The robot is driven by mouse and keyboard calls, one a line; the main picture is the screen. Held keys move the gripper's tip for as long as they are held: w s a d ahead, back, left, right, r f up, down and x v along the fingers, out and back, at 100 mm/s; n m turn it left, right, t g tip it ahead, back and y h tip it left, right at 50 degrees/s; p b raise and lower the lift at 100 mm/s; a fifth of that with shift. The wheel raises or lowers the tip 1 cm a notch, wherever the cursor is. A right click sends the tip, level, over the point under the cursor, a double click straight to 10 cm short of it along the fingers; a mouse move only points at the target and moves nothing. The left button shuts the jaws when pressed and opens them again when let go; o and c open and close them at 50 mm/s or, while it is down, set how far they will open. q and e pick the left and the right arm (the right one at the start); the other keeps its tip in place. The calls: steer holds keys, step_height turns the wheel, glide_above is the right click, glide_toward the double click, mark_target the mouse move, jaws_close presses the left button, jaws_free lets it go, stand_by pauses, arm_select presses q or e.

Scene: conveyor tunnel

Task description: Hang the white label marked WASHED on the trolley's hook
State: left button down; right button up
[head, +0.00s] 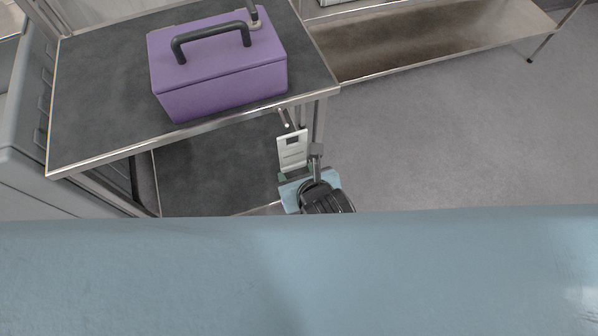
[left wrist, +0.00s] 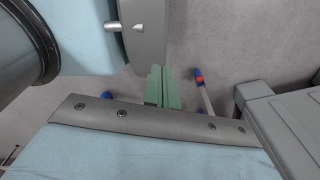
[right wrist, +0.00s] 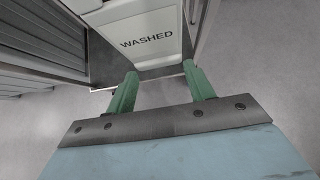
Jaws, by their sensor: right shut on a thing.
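The trolley's hook (head: 284,118) appears as a thin dark prong under the top's front edge, just above the label. They look apart, but depth is hard to judge. My left gripper (left wrist: 163,88) has its green fingers together, with nothing seen between them.
A purple box (head: 220,70) with a black handle stands on the trolley's dark top (head: 95,95). A lower shelf (head: 215,165) lies beneath. A metal-framed bench (head: 430,45) stands behind to the right. Grey floor (head: 450,140) is clear right of the trolley.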

mark_target(294, 162)
steer(key=shift+w+a, duration=0.15)
steer(key=shift+w, duration=0.4)
steer(key=shift+w+a, duration=0.15)
steer(key=shift+w, duration=0.35)
steer(key=shift+w+a, duration=0.3)
steer(key=shift+w, duration=0.45)
steer(key=shift+w+a, duration=0.1)
steer(key=shift+w, duration=0.35)
steer(key=shift+w+a, duration=0.15)
steer(key=shift+w, duration=0.2)
arm_select(q)
steer(key=shift+w+f, duration=0.1)
steer(key=shift+f, duration=0.15)
steer(key=shift+d, duration=0.2)
steer(key=shift+f+b, duration=0.15)
steer(key=shift+b, duration=0.25)
arm_select(e)
steer(key=shift+f, duration=0.2)
arm_select(q)
steer(key=shift+a, duration=0.15)
